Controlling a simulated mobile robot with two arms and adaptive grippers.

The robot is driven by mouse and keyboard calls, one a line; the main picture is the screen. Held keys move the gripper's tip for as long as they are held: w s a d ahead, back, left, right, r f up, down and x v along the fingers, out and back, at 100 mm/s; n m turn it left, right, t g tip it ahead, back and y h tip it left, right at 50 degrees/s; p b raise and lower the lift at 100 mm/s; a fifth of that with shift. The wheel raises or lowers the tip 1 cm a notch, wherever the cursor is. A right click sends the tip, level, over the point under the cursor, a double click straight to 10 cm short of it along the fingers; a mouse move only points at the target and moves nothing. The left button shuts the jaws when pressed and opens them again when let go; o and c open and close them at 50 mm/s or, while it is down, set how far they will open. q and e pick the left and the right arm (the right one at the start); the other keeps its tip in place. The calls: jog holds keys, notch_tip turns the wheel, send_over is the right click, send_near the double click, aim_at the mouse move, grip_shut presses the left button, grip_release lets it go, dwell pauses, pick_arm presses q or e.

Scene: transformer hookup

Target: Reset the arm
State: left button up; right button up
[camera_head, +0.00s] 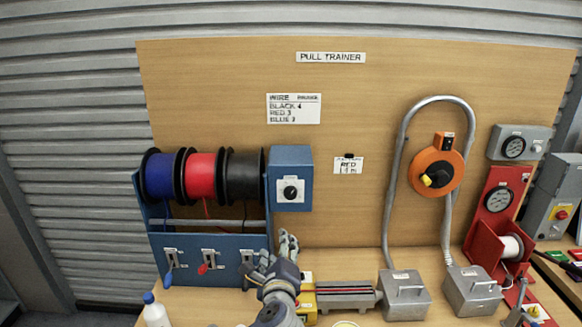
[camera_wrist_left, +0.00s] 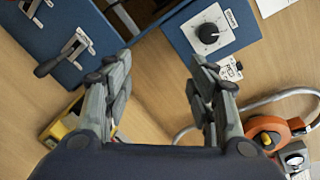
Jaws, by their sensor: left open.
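My left gripper (camera_head: 276,254) stands in front of the wire spool rack (camera_head: 200,268), near its right end. In the left wrist view the left gripper (camera_wrist_left: 163,90) is open, with nothing between its fingers but bare wood behind. Beyond the fingers, the blue box with a black knob (camera_wrist_left: 208,33) shows upper right, and a black-handled lever (camera_wrist_left: 62,52) on the blue rack panel shows upper left. In the head view the black lever (camera_head: 247,257) is just left of the gripper and seems apart from it. My right gripper is not clearly in view.
The rack holds blue (camera_head: 158,176), red (camera_head: 202,176) and black (camera_head: 243,175) spools. A yellow-and-red box (camera_head: 308,302) stands close to the gripper. Two grey boxes (camera_head: 405,295) joined by a conduit stand right. An orange reel (camera_head: 436,171) hangs on the board. A white bottle (camera_head: 155,312) stands front left.

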pick_arm(q)
jog(key=s+a+f+n+g, duration=0.3)
jog(key=s+a+f+n, duration=0.3)
jog(key=s, duration=0.3)
jog(key=s+a+f+n+g, duration=0.4)
jog(key=s+f+n, duration=0.3)
jog(key=s+f, duration=0.15)
jog(key=s+a+f+n+g, duration=0.1)
jog(key=s+a+n+g, duration=0.15)
jog(key=s, duration=0.45)
jog(key=s+a+f+n+g+h, duration=0.1)
jog(key=s+a+n, duration=0.25)
jog(key=s, duration=0.45)
jog(key=s+a+f+n+g, duration=0.2)
jog(key=s+n, duration=0.2)
jog(key=s, duration=0.3)
notch_tip(320, 180, down, 31)
jog(key=s+g+b, duration=0.1)
jog(key=s+b, duration=0.1)
jog(key=b, duration=0.3)
jog(key=s+a+f+b, duration=0.1)
jog(key=s+f+b, duration=0.1)
jog(key=s+f, duration=0.6)
jog(key=s+a+f+g+b, duration=0.1)
jog(key=s+f+b, duration=0.2)
jog(key=s+f, duration=0.5)
notch_tip(320, 180, down, 5)
jog(key=shift+s+a+f, duration=0.1)
jog(key=shift+s+a, duration=0.1)
jog(key=shift+s, duration=0.2)
